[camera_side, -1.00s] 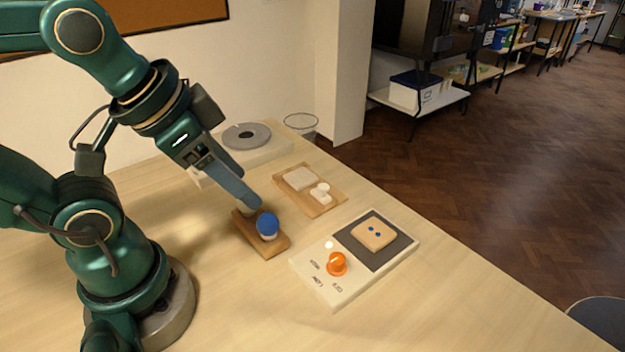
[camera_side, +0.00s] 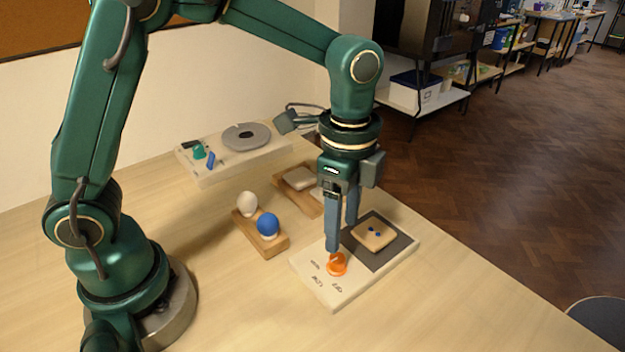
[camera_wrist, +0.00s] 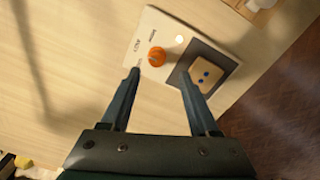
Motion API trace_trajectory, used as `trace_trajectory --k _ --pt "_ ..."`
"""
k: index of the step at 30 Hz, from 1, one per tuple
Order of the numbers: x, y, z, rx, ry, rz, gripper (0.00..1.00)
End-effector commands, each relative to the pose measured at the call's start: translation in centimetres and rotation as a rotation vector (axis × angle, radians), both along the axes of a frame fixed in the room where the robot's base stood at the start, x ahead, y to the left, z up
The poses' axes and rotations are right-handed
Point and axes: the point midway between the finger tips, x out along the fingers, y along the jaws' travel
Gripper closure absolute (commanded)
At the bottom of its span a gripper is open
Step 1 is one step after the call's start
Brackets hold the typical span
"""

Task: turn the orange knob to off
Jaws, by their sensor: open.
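The orange knob (camera_side: 336,265) sits on a cream panel (camera_side: 327,294) with printed labels, beside a dark square pad (camera_side: 403,244). My gripper (camera_side: 342,236) is open and empty above the panel, one fingertip close behind the knob in the side view. In the wrist view the knob (camera_wrist: 157,56) lies ahead of and between the lines of the two fingers (camera_wrist: 161,80). A lit white dot (camera_wrist: 179,39) shows near the knob. The label the knob points at is too small to tell.
A tan slice with two blue dots (camera_side: 374,235) lies on the dark pad. A wooden stand (camera_side: 271,247) holds a white egg shape (camera_side: 247,204) and a blue ball (camera_side: 268,224). A cream unit with a grey disc (camera_side: 247,137) stands behind. The table's front left is clear.

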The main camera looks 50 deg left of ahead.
Motion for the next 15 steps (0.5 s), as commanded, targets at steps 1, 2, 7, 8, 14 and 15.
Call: trace_trajectory --k 1,2,7,8,14,15 --pt "-0.2 -0.1 -0.6 0.004 0.017 -0.005 0.39" --pt "-0.3 -0.1 -0.8 0.006 0.023 -0.006 0.39" --pt "-0.5 -0.3 -2.6 0.009 0.029 -0.011 0.39" --pt "-0.6 -0.3 -3.0 0.008 0.029 -0.011 0.39" --pt "-0.6 -0.3 -5.2 0.007 0.027 -0.010 0.39" --pt "-0.6 -0.3 -5.5 0.007 0.025 -0.010 0.39"
